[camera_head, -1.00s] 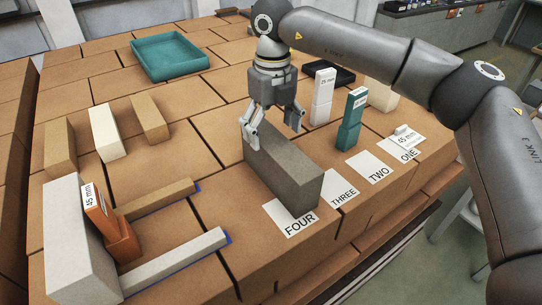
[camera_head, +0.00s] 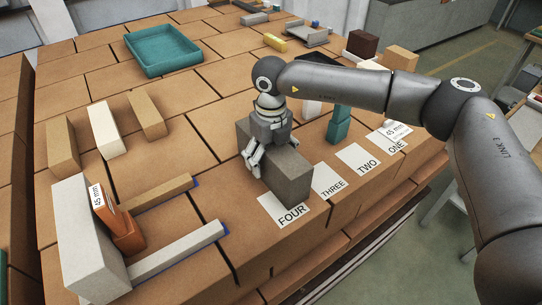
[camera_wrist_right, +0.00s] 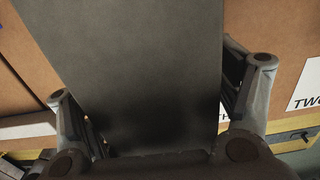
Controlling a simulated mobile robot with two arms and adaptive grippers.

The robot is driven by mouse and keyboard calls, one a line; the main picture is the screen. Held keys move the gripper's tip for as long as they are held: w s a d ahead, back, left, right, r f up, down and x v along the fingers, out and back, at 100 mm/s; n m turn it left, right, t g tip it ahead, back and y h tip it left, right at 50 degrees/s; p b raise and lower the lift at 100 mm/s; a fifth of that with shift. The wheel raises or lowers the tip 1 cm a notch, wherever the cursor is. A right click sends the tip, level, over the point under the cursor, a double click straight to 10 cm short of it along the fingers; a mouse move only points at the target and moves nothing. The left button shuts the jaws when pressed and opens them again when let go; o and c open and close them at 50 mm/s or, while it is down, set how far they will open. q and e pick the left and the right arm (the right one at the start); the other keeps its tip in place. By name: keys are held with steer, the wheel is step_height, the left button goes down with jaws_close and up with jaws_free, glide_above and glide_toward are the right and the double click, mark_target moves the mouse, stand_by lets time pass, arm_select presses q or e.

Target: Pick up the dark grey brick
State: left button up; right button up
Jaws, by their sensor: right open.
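The dark grey brick (camera_head: 289,176) lies on the brick-topped surface, its near end beside the card marked FOUR (camera_head: 285,211). My right gripper (camera_head: 270,168) is open and lowered over the brick's middle, with a finger down along its left side. In the right wrist view the brick (camera_wrist_right: 145,70) fills the middle between the two spread fingers of the gripper (camera_wrist_right: 160,105). I cannot tell whether either finger touches it. My left gripper is not in view.
Cards THREE (camera_head: 329,182) and TWO (camera_head: 366,161) lie to the right, with a teal block (camera_head: 339,125) behind. A teal tray (camera_head: 162,51) is at the back left. Light bricks and an orange piece (camera_head: 118,226) stand at left. The surface's front edge is close.

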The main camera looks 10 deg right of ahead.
mark_target(277, 155)
steer(key=shift+r, duration=0.1)
jaws_close()
steer(key=shift+r, duration=0.1)
steer(key=shift+w, duration=0.1)
stand_by(0.3)
steer(key=shift+r+b, duration=0.2)
steer(key=shift+b, duration=0.2)
step_height(277, 155, up, 2)
steer(key=shift+r+b, duration=0.1)
steer(key=shift+b, duration=0.9)
steer(key=s+r+b, duration=0.1)
steer(key=r, duration=0.1)
steer(key=s+r+b, duration=0.1)
steer(key=s, duration=0.1)
steer(key=s+r+b, duration=0.1)
steer(key=r, duration=0.1)
steer(key=shift+s+d+r, duration=0.25)
steer(key=shift+s+r, duration=0.05)
steer(key=shift+s, duration=0.05)
steer(key=s+r+b, duration=0.4)
steer(key=s, duration=0.5)
steer(key=shift+s+d+r, duration=0.25)
steer(key=shift+d+r, duration=0.15)
steer(key=shift+d, duration=0.05)
